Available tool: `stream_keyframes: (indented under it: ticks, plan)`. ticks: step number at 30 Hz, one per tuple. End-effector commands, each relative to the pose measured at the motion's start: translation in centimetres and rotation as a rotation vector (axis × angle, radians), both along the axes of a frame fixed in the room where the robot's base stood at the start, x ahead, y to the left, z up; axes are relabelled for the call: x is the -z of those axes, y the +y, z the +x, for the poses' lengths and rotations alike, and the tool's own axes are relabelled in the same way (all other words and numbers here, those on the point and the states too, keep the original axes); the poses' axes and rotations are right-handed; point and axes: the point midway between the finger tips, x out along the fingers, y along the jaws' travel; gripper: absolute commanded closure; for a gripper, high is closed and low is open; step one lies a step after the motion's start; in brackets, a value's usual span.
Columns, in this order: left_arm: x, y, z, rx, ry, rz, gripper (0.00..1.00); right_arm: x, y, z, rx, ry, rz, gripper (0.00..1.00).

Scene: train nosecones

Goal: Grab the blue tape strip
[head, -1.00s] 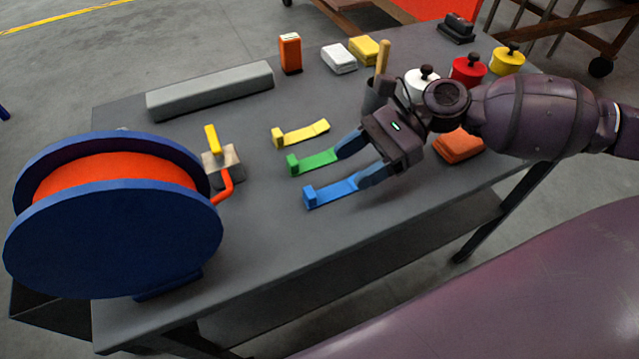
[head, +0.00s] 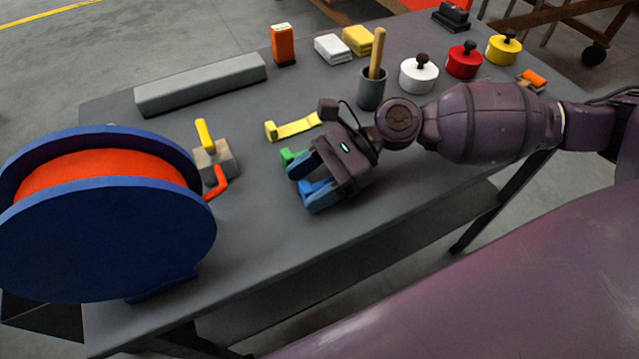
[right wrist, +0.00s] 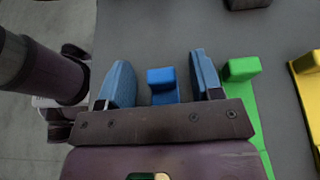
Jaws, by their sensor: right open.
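The blue tape strip lies on the table with its raised end block (head: 306,187) showing between the fingers of my right gripper (head: 303,184); the rest is hidden under the gripper. In the right wrist view the blue block (right wrist: 163,86) stands between the two open blue-padded fingers (right wrist: 161,80), with a gap on each side. The green strip (head: 291,156) lies just beyond the gripper, mostly covered; in the right wrist view it runs just outside the right finger. The yellow strip (head: 293,128) lies farther back. My left gripper is not in view.
A grey cup with a wooden handle (head: 371,90) and white, red and yellow pots stand behind the arm.

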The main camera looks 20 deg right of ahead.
Motion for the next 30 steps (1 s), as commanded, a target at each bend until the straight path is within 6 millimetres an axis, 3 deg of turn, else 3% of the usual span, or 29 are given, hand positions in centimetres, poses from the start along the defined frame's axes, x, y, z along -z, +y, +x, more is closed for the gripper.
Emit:
stream_keyframes:
  ticks: [2, 13, 22, 30]
  plan:
    - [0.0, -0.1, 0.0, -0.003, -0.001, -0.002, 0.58, 0.0, 0.0, 0.0, 0.000, 0.000, 0.000, 0.40]
    - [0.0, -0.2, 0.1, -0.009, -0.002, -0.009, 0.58, 0.0, 0.0, 0.0, 0.001, 0.000, 0.000, 0.93]
    - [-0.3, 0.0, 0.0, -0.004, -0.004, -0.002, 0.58, -0.7, -0.1, 0.0, 0.001, -0.004, 0.000, 0.93]
    - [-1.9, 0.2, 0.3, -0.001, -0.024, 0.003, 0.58, -5.4, 0.0, 0.0, -0.001, -0.012, 0.000, 0.93]
